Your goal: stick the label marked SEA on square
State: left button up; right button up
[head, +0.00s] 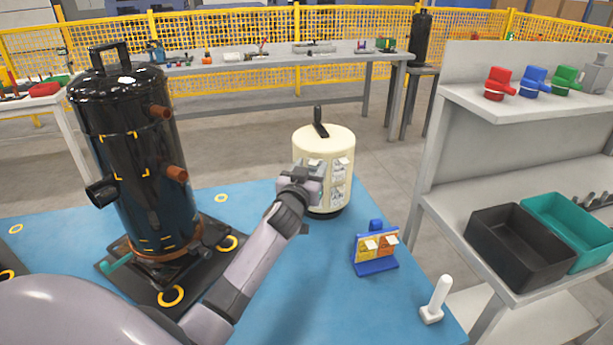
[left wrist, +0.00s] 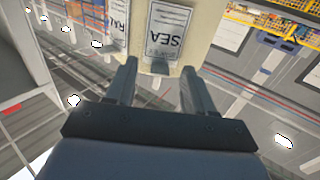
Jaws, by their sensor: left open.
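A cream drum (head: 312,145) with a black top handle stands on the blue surface, with several small labels on its side. In the left wrist view, the label marked SEA (left wrist: 168,28) hangs upside down on the cream drum (left wrist: 204,25), beside another label (left wrist: 112,20) at its left. My left gripper (head: 319,172) is at the drum's side. In the left wrist view its open fingers (left wrist: 158,72) point at the SEA label's tab; I see no grip on it. The black compressor (head: 125,100) has yellow corner marks (head: 130,155) outlining a square on its side. My right gripper is not in view.
A blue stand (head: 376,267) with small orange and white tags and a white upright piece (head: 436,300) are at the right. A grey shelf (head: 440,205) holds black (head: 515,250) and teal (head: 575,230) bins and coloured fittings. My left arm crosses before the pallet (head: 140,283).

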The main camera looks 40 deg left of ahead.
pick_arm(q)
jog(key=shift+w+a, duration=0.1)
jog(key=shift+w, duration=0.25)
grip_shut()
dwell(0.4)
